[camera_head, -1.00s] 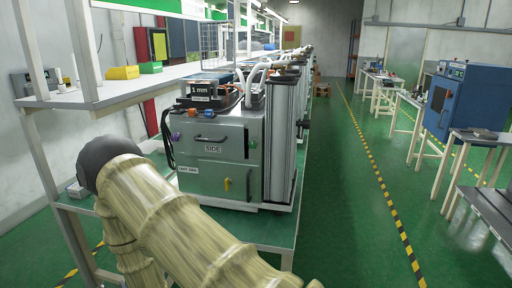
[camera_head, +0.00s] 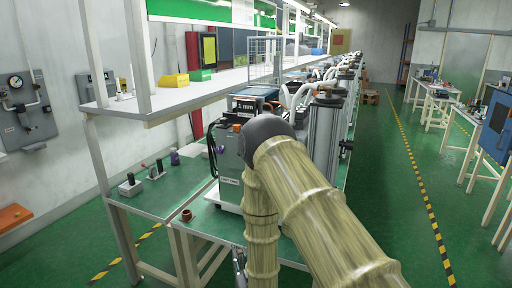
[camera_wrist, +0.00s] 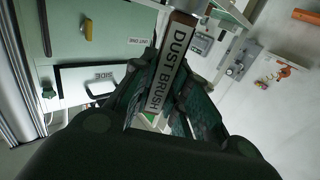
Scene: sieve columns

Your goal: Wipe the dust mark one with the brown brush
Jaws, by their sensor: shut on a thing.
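In the wrist view my gripper (camera_wrist: 168,80) is shut on the dust brush (camera_wrist: 172,62), a long block with a white "DUST BRUSH" label and a brown end (camera_wrist: 183,18). The brush sticks out between the fingers, and its bristles cannot be made out. In the head view my arm covers the gripper and the brush. I cannot make out a dust mark in either view. The grey sieve machine (camera_head: 228,163) stands on the green bench (camera_head: 160,202), partly hidden behind my arm. Its front, with a yellow handle (camera_wrist: 88,29), shows in the wrist view, apart from the brush.
A small brown ring (camera_head: 187,215), a purple-topped bottle (camera_head: 174,157) and small lever boxes (camera_head: 131,186) stand on the bench left of the machine. A shelf (camera_head: 205,88) with yellow and green bins hangs above. The floor aisle (camera_head: 385,170) to the right is clear.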

